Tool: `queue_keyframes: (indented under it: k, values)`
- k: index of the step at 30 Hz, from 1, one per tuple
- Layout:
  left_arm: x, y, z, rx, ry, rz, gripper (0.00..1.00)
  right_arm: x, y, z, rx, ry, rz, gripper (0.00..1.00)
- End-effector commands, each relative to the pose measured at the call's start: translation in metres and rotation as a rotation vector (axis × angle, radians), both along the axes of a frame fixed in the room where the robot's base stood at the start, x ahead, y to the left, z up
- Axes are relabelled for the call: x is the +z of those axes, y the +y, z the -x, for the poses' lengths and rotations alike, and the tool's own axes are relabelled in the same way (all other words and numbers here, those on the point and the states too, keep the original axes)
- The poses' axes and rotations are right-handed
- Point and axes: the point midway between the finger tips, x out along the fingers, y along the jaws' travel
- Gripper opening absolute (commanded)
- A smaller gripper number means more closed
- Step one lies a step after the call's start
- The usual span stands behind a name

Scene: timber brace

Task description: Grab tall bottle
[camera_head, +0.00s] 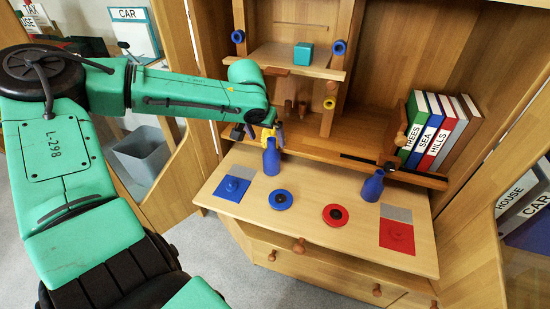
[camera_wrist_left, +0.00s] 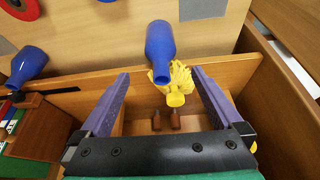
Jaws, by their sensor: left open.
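A blue bottle (camera_head: 271,157) stands upright on the left part of the light wooden board. It also shows in the left wrist view (camera_wrist_left: 160,42), its narrow neck pointing towards the space between my fingers. A second blue bottle (camera_head: 373,186) stands further right on the board and shows at the left in the wrist view (camera_wrist_left: 28,66). I cannot clearly tell which bottle is taller. Contact is not visible. My right gripper is out of view.
A yellow object (camera_wrist_left: 178,88) is beside the left bottle's neck. The board (camera_head: 310,180) carries blue and red discs and squares. Shelves with a teal cube (camera_head: 303,54) and upright books (camera_head: 440,131) stand behind. A grey bin (camera_head: 142,157) is left.

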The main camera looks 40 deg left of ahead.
Motion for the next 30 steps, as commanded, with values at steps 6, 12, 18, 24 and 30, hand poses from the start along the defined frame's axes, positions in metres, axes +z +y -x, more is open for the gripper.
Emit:
queue_keyframes:
  k: [6,12,18,24,30]
  values:
    - [-0.051,0.006,-0.017,-0.001,0.004,-0.004,1.00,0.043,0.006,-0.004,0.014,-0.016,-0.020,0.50]
    - [-0.070,0.008,-0.023,-0.002,0.003,-0.003,1.00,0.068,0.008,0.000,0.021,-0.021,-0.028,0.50]
    - [-0.104,0.011,-0.032,-0.003,0.005,-0.003,1.00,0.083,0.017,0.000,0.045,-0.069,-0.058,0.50]
    - [-0.107,0.011,-0.036,-0.003,0.000,0.000,1.00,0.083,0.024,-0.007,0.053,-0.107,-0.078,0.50]
    - [-0.107,0.011,-0.035,-0.003,0.001,0.000,0.54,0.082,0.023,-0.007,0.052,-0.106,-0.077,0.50]
